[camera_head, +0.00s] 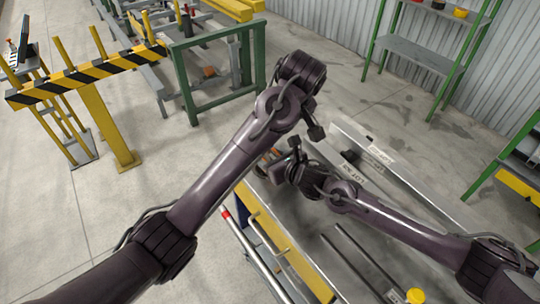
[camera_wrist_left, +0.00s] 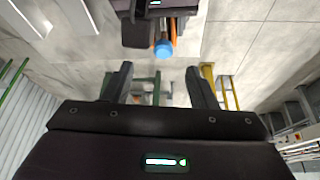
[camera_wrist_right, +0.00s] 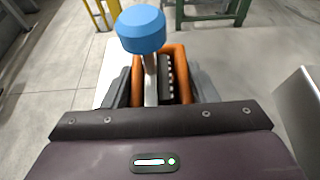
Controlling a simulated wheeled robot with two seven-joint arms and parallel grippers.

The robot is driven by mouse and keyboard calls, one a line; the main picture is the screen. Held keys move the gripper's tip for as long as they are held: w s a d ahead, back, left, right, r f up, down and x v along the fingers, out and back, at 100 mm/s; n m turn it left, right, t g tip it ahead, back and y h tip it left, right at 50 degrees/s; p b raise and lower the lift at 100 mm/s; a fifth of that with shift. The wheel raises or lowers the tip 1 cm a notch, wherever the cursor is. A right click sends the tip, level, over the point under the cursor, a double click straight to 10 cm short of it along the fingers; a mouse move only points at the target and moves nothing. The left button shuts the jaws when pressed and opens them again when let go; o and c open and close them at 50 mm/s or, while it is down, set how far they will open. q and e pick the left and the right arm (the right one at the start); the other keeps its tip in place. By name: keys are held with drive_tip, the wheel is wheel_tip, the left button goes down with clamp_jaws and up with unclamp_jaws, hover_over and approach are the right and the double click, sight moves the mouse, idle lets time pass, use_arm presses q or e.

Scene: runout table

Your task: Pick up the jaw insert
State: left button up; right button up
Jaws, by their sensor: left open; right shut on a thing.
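My right gripper (camera_wrist_right: 162,92) is shut on an orange open bin (camera_wrist_right: 178,52), whose walls show between its fingers. A dark block with a row of light teeth (camera_wrist_right: 168,80), which looks like the jaw insert, stands inside. A blue-headed tool with a pale shaft (camera_wrist_right: 141,30) stands beside the block. In the head view my right gripper (camera_head: 285,165) is at the table's far left end, largely hidden. My left gripper (camera_wrist_left: 160,82) is open and empty; the blue head (camera_wrist_left: 163,48) and a little orange show ahead of it. The block is not clear in the left wrist view.
The metal runout table (camera_head: 300,225) has a long channel (camera_head: 385,165) along its right side and bars lying on it. A yellow-black barrier (camera_head: 85,75) and green frame (camera_head: 190,75) stand left. Green shelving (camera_head: 415,52) is at the back right. Floor between is clear.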

use_arm(q)
drive_tip(key=x, duration=0.6)
drive_tip(key=shift+s+f, duration=0.1)
drive_tip(key=shift+f, duration=0.2)
drive_tip(key=f, duration=0.1)
drive_tip(key=w+a+f, duration=0.1)
drive_tip(key=w+f, duration=0.1)
drive_tip(key=shift+a+f, duration=0.2)
drive_tip(key=shift+a, duration=0.1)
drive_tip(key=shift+w+a+f, duration=0.1)
drive_tip(key=shift+w+f, duration=0.15)
drive_tip(key=shift+f, duration=0.3)
drive_tip(key=shift+r, duration=0.1)
clamp_jaws()
